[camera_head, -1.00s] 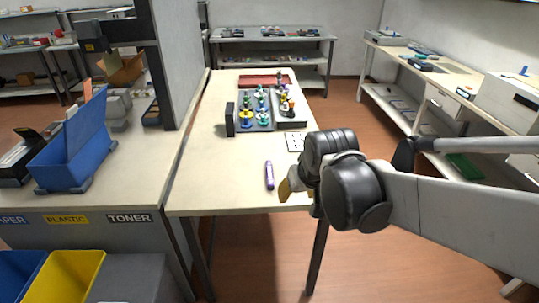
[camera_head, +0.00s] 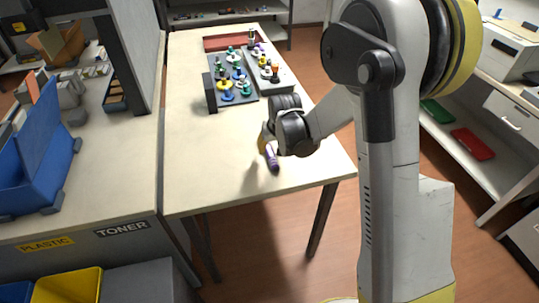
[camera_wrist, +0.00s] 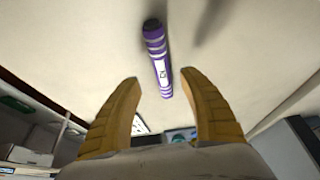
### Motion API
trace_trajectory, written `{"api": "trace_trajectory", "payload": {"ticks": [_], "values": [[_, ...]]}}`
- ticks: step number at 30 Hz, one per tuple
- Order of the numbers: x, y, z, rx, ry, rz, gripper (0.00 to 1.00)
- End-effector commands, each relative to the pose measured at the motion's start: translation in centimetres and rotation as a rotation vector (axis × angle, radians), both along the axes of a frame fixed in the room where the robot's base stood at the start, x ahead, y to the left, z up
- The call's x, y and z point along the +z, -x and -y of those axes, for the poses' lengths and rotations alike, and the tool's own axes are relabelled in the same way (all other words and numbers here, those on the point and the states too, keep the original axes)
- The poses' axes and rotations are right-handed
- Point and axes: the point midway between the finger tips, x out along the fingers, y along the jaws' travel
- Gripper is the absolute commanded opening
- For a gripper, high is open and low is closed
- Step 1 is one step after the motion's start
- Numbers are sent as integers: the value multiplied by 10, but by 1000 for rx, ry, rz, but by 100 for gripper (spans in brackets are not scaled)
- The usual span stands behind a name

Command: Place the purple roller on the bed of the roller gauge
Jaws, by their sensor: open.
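The purple roller (camera_head: 272,158), with pale bands and a dark end, lies on the near part of the pale table (camera_head: 200,165). It also shows in the wrist view (camera_wrist: 156,55), its lower end between the fingertips and its dark end beyond them. My gripper (camera_head: 263,142) is over the table by the roller; its yellow fingers (camera_wrist: 160,79) are spread with a gap on either side of the roller. Whether they are down at roller height I cannot tell. Further back, a dark grey fixture (camera_head: 210,93) with an upright block stands at the left; I cannot tell for certain which part is the roller gauge bed.
Several coloured spools and pegs (camera_head: 228,95) stand on the grey fixtures, with a red tray (camera_head: 228,43) behind. A blue bin (camera_head: 40,150) stands on the left counter. The table's near left part is clear.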

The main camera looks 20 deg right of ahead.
Motion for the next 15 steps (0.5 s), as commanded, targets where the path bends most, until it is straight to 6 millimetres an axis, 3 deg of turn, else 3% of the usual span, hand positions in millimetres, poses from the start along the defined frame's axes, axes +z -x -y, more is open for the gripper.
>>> {"api": "trace_trajectory", "payload": {"ticks": [10,15], "values": [[-43,-15,-3,0,0,0,50],[-49,-19,-3,0,0,0,50]]}}
